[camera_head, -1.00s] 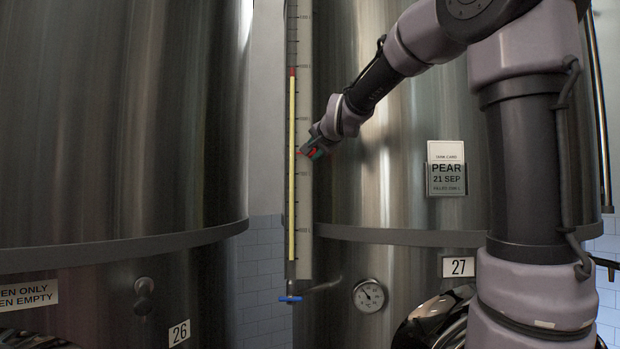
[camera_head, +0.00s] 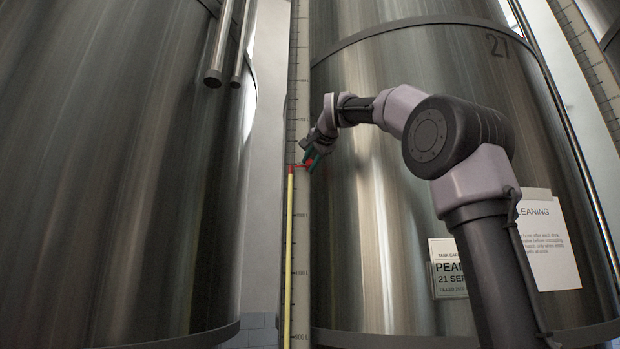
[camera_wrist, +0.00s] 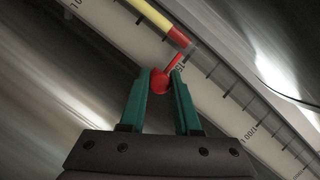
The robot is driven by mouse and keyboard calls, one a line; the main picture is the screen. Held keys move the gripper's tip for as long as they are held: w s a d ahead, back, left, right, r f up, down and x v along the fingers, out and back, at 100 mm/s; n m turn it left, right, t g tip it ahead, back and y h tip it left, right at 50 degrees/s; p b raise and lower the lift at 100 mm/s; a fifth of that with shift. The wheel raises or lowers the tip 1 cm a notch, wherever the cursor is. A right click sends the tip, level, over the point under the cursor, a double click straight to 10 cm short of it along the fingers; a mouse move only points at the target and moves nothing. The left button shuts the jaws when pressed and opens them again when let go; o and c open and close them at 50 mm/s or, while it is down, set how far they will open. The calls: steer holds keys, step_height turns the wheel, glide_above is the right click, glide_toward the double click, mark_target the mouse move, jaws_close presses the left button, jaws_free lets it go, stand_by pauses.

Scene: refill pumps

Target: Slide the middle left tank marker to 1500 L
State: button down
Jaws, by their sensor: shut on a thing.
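The marker is a red knob (camera_wrist: 159,84) with a thin red pointer, on the edge of the tall scale (camera_wrist: 215,92) beside tank 27. My gripper (camera_wrist: 164,76) has its green fingers shut around the knob in the wrist view. The pointer reaches the scale just by the red end (camera_wrist: 178,37) of the yellow column (camera_wrist: 150,13). A label beside the pointer seems to begin with 15, but it is partly hidden. A 1700 L label shows farther along. In the head view my gripper (camera_head: 311,159) is at the scale, level with the yellow column's red top (camera_head: 291,170).
Large steel tanks stand left (camera_head: 120,180) and right (camera_head: 385,200) of the scale. A PEAR card (camera_head: 447,267) and a cleaning notice (camera_head: 540,240) are on the right tank. Two pipe ends (camera_head: 213,78) hang at the upper left.

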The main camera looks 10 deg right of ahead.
steer(key=shift+r, duration=0.6)
steer(key=c, duration=0.6)
jaws_free()
steer(key=shift+w, duration=0.1)
steer(key=v, duration=1.1)
steer(key=shift+w+f, duration=0.1)
